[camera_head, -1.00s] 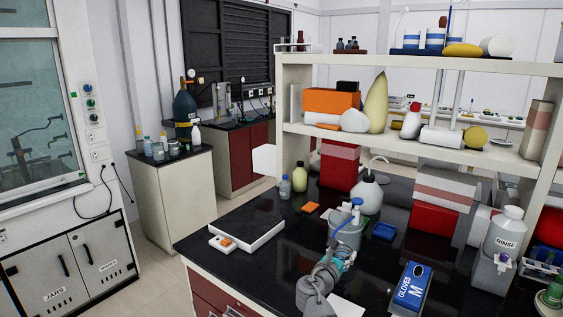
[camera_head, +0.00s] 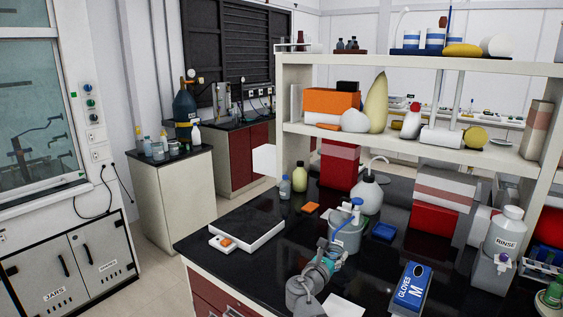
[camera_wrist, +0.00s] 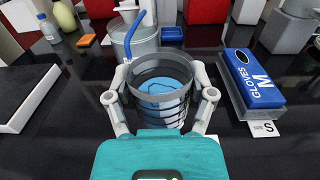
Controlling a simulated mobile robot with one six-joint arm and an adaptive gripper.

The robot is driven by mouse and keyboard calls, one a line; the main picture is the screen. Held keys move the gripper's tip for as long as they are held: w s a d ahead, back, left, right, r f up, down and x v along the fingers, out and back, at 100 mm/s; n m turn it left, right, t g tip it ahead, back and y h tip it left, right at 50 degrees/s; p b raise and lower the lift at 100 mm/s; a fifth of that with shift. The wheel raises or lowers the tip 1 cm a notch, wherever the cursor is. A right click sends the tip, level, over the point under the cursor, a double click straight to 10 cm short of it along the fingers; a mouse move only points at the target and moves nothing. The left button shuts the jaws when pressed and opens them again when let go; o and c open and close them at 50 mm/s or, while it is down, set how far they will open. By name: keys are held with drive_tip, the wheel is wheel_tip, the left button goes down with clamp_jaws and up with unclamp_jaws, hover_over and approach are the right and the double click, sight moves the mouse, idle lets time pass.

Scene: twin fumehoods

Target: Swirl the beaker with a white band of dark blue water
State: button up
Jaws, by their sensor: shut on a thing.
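My gripper (camera_wrist: 162,98) is shut on a clear beaker (camera_wrist: 161,68) with a grey rim. Its fingers clasp the beaker from both sides. Blue water (camera_wrist: 162,90) shows inside, lighter than dark blue here, with its surface seen from above. Pale stripes show on the beaker's lower wall, but I cannot tell whether they are a white band or reflections. In the head view my gripper (camera_head: 328,262) is over the black bench, and the beaker is mostly hidden behind it.
A grey container with a blue-handled item (camera_head: 346,237) stands just behind the beaker. A blue glove box (camera_head: 412,285) lies to the right on the black bench (camera_head: 262,262). A white-edged tray (camera_head: 247,240) lies to the left. A white wash bottle (camera_head: 367,195) stands farther back.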

drive_tip(key=d, duration=0.5)
drive_tip(key=a, duration=0.5)
drive_tip(key=shift+a, duration=0.3)
drive_tip(key=d, duration=0.4)
drive_tip(key=shift+d, duration=0.4)
